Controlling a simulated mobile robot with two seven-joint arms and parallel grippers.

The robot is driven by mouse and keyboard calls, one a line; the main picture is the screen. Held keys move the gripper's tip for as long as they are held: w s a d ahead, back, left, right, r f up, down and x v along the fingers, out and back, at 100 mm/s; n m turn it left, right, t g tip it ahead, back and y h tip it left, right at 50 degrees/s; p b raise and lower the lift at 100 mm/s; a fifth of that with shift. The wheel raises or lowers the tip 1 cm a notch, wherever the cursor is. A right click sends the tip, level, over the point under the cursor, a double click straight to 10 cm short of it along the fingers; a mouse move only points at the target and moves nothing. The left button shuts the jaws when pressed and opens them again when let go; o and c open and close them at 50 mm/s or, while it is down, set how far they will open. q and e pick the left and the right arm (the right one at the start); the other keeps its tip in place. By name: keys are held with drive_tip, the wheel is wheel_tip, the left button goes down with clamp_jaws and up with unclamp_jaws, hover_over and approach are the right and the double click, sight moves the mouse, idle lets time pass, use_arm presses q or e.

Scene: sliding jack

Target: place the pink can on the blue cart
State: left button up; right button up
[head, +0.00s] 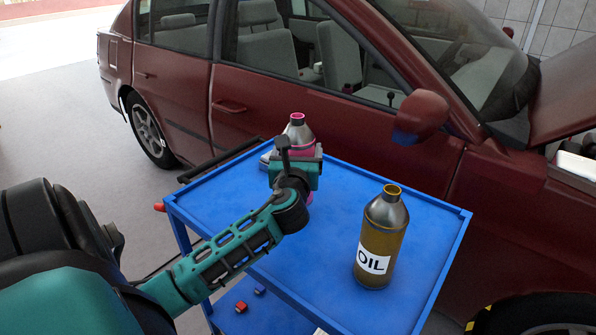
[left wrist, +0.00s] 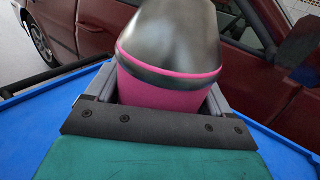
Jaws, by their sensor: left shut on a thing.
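The pink can (head: 298,133) has a grey metal top with a pink cap ring. It stands upright over the far left part of the blue cart (head: 330,270). I cannot tell whether its base touches the cart top, as my gripper hides its lower part. My left gripper (head: 296,160) is shut on the can, one finger on each side. In the left wrist view the can's pink body (left wrist: 165,95) sits between the fingers, with the blue cart top (left wrist: 50,105) around it. My right gripper is not in view.
A yellow-brown oil can (head: 380,240) stands on the cart's right half. A dark red car (head: 240,110) with its side mirror (head: 422,112) is close behind the cart. Small red and blue items lie on the lower shelf. The cart top's middle is clear.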

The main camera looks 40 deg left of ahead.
use_arm(q)
drive_tip(key=shift+f+b, duration=0.65)
drive_tip(key=shift+f, duration=1.35)
drive_tip(key=o, duration=1.5)
drive_tip(key=shift+f, duration=0.1)
drive_tip(key=shift+s+d, duration=0.15)
drive_tip(key=v, duration=1.1)
drive_tip(key=shift+s+d+r+p, duration=0.15)
drive_tip(key=shift+s+r+p, duration=0.1)
drive_tip(key=shift+p, duration=0.1)
drive_tip(key=shift+f, duration=0.1)
